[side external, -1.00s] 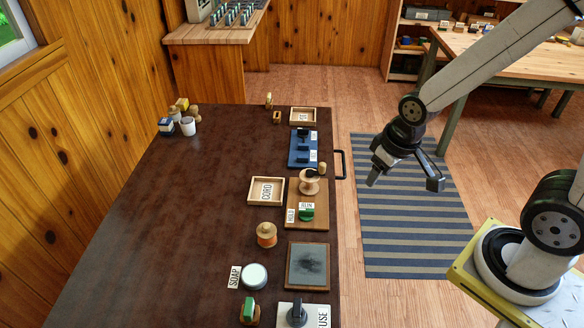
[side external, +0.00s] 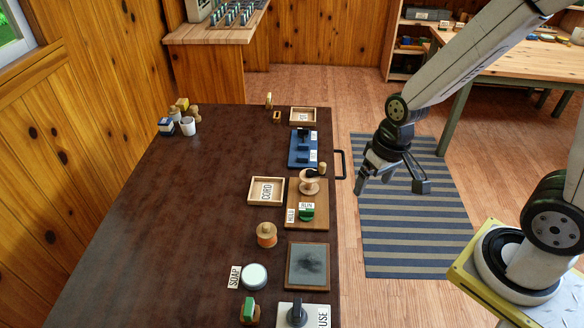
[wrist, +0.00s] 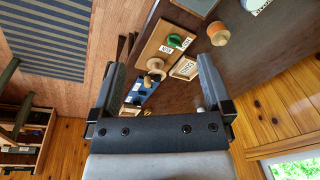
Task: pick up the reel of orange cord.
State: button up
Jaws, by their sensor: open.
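The reel of orange cord (side external: 266,234) stands on the dark table, just in front of the wooden tray labelled CORD (side external: 252,201). It has pale wooden ends with an orange band between them. In the wrist view the reel (wrist: 218,34) is at the upper right, beyond the fingertips. My gripper (side external: 390,187) is open and empty. It hangs in the air to the right of the table, above the striped mat, well apart from the reel. In the wrist view its two fingers (wrist: 160,72) are spread wide with nothing held between them.
Near the reel are a wooden board with a pale spool and green switch (side external: 306,213), a grey slate (side external: 307,266) and a round SOAP tin (side external: 254,276). A black handle (side external: 340,165) juts from the table's right edge. The table's left half is mostly clear.

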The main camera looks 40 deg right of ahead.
jog(key=w+a+f+m+g+y, duration=0.3)
jog(key=a+f+m+y, duration=0.15)
jog(key=f+m, duration=0.2)
jog(key=m+t+y, duration=0.5)
jog(key=m+y, duration=0.1)
jog(key=m, duration=0.5)
send_near(265, 235)
jog(key=s+a, duration=0.1)
jog(key=s, duration=0.1)
jog(key=s+a+r, duration=0.1)
jog(key=s+a, duration=0.1)
jog(key=w+f+m+t, duration=0.1)
jog(key=f+m, duration=0.1)
jog(key=w+d+f+m+t, duration=0.1)
jog(key=w+f+m+t, duration=0.1)
jog(key=shift+w+f+y, duration=0.1)
jog(key=shift+f+y, duration=0.05)
jog(key=shift+y, duration=0.1)
jog(key=shift+w+d+f+m+t, duration=0.2)
jog(key=shift+w+f+m+t, duration=0.05)
jog(key=shift+f+m+t, duration=0.1)
jog(key=shift+x, duration=1.3)
jog(key=shift+x, duration=2.55)
jog(key=shift+w+d+f, duration=0.1)
jog(key=shift+w, duration=0.05)
